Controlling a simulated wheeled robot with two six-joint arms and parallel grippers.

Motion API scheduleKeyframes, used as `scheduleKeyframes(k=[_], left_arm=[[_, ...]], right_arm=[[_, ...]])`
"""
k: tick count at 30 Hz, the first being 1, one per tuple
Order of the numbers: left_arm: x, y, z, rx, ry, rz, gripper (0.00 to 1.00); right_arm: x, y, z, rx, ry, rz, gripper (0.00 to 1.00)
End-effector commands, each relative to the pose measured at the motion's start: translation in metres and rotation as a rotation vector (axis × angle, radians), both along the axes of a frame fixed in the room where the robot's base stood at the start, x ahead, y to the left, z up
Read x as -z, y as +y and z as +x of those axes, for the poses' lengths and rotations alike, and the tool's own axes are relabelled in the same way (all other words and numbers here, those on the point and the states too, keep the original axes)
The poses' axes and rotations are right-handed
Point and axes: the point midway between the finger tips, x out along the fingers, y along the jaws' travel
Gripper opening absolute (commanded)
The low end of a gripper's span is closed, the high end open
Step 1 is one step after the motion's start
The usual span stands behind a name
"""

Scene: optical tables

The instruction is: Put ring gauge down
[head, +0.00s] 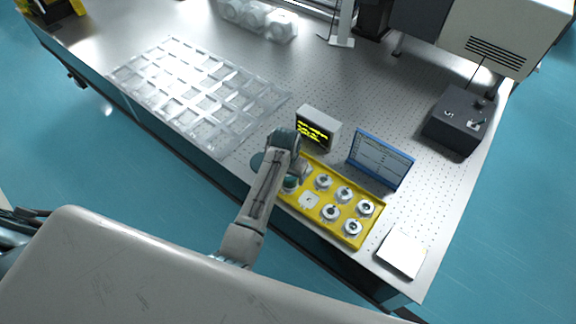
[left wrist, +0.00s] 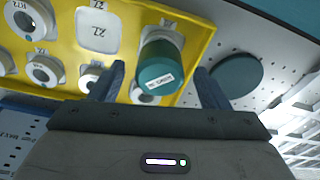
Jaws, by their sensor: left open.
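The yellow tray (head: 375,232) holds several white ring-shaped pieces with dark centres, one of them a ring piece (head: 344,194); ring pieces also show in the left wrist view (left wrist: 42,71). A teal-capped cylinder with a small white label (left wrist: 160,66) stands at the tray's end, between my left fingers. My left gripper (head: 298,172) is over that end of the tray; in the left wrist view its fingers (left wrist: 160,75) are spread, one on each side of the cylinder. I cannot tell whether they touch it. My right gripper is not in view.
A flat teal disc (left wrist: 236,76) lies on the perforated table beside the tray. One square tray slot (head: 309,200) is empty. A small display box (head: 318,127) and a blue-framed screen (head: 381,158) stand behind the tray. A white pad (head: 402,252) lies to its right.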

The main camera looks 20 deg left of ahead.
Motion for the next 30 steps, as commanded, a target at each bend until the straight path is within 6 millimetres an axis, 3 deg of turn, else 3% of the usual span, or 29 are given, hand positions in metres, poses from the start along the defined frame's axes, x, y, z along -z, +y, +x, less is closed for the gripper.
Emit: scheduleKeyframes(k=[9, 15, 21, 30], left_arm=[[-0.062, 0.001, -0.007, -0.001, -0.007, -0.001, 0.7], [-0.093, 0.002, -0.011, -0.001, -0.004, -0.001, 0.7], [-0.104, 0.002, -0.013, -0.001, -0.001, 0.0, 0.7], [-0.104, 0.002, -0.013, -0.001, 0.0, 0.0, 0.7]], right_arm=[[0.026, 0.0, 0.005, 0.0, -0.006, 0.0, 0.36], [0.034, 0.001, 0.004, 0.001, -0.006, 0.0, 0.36], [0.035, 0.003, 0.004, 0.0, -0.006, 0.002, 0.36], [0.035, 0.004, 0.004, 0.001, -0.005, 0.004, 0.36]])
